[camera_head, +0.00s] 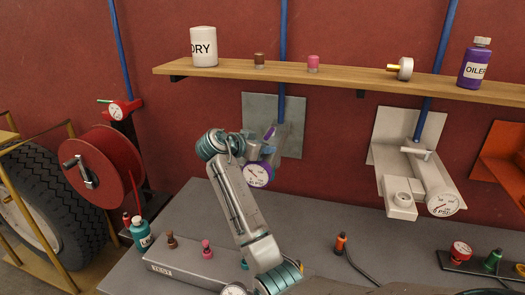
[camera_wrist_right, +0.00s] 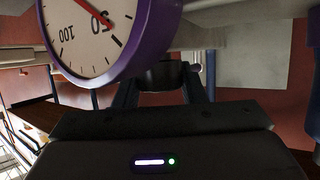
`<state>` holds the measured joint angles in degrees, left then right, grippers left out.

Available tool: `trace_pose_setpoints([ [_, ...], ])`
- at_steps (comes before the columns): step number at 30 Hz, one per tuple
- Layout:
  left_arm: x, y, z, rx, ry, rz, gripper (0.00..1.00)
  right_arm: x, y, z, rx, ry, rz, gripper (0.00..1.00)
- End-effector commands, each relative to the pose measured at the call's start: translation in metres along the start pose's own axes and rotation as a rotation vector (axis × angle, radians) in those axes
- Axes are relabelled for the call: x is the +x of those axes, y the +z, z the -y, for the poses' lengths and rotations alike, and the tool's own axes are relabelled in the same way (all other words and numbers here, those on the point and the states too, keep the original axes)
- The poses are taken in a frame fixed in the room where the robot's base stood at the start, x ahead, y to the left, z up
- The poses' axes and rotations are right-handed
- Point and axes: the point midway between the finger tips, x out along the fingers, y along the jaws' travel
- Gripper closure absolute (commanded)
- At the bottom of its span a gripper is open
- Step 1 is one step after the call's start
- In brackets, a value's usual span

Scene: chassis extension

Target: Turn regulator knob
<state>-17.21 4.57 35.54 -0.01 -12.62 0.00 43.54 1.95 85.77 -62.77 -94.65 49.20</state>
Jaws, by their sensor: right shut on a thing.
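The regulator with the purple-rimmed gauge (camera_head: 257,175) is mounted on a grey wall plate (camera_head: 289,110), partly hidden behind my right arm. In the right wrist view its purple gauge (camera_wrist_right: 90,35) is close, at the upper left, with a white dial and a red needle. A dark round knob (camera_wrist_right: 160,75) sits below and right of the gauge. My right gripper (camera_wrist_right: 168,82) is shut on this knob, with a finger on each side of it. In the head view the knob and fingertips are hidden by my arm and the gauge. My left gripper is in neither view.
A second regulator with a white gauge (camera_head: 443,204) and an orange panel (camera_head: 501,157) stand to the right. A wooden shelf (camera_head: 350,81) with containers runs above. A red hose reel (camera_head: 100,170) is at left. The grey bench (camera_head: 330,215) has fittings along its front.

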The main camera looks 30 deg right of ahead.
Motion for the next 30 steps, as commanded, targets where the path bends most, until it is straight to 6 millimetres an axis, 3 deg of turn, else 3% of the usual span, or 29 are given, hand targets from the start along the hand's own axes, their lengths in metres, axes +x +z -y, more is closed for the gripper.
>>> trace_pose_setpoints([
  [12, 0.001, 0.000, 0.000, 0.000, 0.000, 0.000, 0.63, 0.000, 0.000, 0.000, 0.001, 0.006, 0.001, 0.86],
  [13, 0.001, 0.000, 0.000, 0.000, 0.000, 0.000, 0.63, 0.000, 0.000, 0.000, 0.001, 0.006, 0.001, 0.59],
  [16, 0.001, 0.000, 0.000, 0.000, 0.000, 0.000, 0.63, 0.000, 0.000, 0.000, 0.001, 0.005, 0.001, 0.41],
  [25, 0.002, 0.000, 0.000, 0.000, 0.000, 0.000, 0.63, -0.001, 0.001, 0.000, 0.002, 0.005, 0.001, 0.41],
  [30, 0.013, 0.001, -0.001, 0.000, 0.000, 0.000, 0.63, -0.019, 0.004, 0.001, 0.003, 0.002, 0.003, 0.41],
])
